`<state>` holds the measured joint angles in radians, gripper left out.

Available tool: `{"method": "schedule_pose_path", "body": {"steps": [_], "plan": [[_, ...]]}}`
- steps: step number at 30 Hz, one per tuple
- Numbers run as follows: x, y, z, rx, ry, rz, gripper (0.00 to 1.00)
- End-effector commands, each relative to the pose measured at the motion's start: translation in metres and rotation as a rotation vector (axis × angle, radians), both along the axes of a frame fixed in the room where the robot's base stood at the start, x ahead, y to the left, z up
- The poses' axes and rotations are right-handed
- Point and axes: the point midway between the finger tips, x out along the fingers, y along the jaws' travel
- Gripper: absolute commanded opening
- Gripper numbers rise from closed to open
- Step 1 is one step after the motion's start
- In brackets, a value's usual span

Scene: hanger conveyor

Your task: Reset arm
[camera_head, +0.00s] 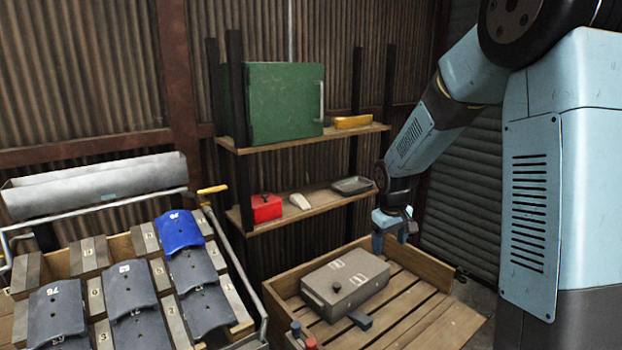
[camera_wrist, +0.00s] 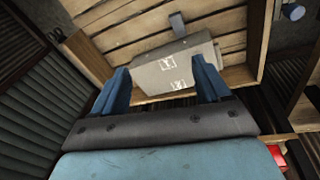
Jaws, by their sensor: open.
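My arm comes down from the upper right in the head view. My gripper (camera_head: 394,228) hangs over the back right part of a wooden crate (camera_head: 440,268). In the wrist view, its two blue fingers stand apart, so my gripper (camera_wrist: 160,84) is open, with nothing held between them. A grey-beige box (camera_head: 345,283) with a dark knob and pale labels lies in the crate, left of and in front of my gripper. In the wrist view the box (camera_wrist: 172,68) shows beyond the fingertips, apart from them as far as I can tell.
A wooden shelf (camera_head: 305,140) behind holds a green cabinet (camera_head: 285,103), a yellow item (camera_head: 352,122), a red box (camera_head: 266,208) and a grey tray (camera_head: 352,185). A rack at left carries several grey curved plates (camera_head: 133,286) and one blue plate (camera_head: 179,230). A shutter wall (camera_head: 462,190) stands at right.

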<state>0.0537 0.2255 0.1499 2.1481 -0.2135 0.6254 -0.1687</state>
Motion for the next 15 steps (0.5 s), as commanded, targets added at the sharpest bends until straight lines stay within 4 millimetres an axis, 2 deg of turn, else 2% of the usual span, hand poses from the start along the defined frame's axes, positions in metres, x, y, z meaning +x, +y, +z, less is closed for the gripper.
{"method": "schedule_pose_path", "body": {"steps": [1, 6, 15], "plan": [[-0.009, -0.002, 0.016, 0.000, -0.017, -0.015, 0.76], [-0.039, -0.007, 0.058, 0.003, -0.062, -0.070, 0.76], [-0.102, -0.015, 0.118, 0.029, -0.141, -0.164, 0.76]]}}
